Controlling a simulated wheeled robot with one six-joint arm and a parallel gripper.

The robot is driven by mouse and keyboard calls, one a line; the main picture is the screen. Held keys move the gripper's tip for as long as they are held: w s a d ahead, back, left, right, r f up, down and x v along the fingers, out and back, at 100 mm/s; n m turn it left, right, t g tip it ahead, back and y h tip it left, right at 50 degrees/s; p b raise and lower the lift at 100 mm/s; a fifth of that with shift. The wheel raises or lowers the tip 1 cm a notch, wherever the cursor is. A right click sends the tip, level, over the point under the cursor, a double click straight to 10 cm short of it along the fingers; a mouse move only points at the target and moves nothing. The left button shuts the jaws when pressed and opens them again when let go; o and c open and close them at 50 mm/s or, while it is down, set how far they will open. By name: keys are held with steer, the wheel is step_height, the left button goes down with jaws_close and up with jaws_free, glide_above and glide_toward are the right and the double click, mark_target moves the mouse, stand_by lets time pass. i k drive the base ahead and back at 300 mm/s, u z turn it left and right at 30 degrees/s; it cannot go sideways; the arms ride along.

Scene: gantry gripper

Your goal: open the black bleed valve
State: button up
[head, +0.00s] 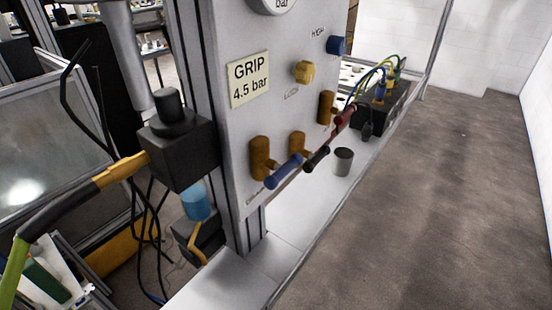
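The black bleed valve's lever (317,158) is a short dark handle on the middle brass valve body (297,143), low on the grey panel (285,100). It points away to the right of its body, tilted slightly up in the picture. A blue lever (284,170) on the left brass valve (260,158) lies just left of it. A dark red lever (345,119) on the right brass valve (326,107) lies farther right. The three levers lie roughly in line, close end to end. My gripper is not in view.
A grey cup (343,161) stands on the white ledge (300,205). A black box (178,150) with hoses is left. Open floor (440,200) lies right.

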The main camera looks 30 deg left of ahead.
mark_target(308, 167)
steer(key=u, duration=0.35)
steer(key=k, duration=0.6)
steer(key=u, duration=1.05)
steer(key=i, duration=0.5)
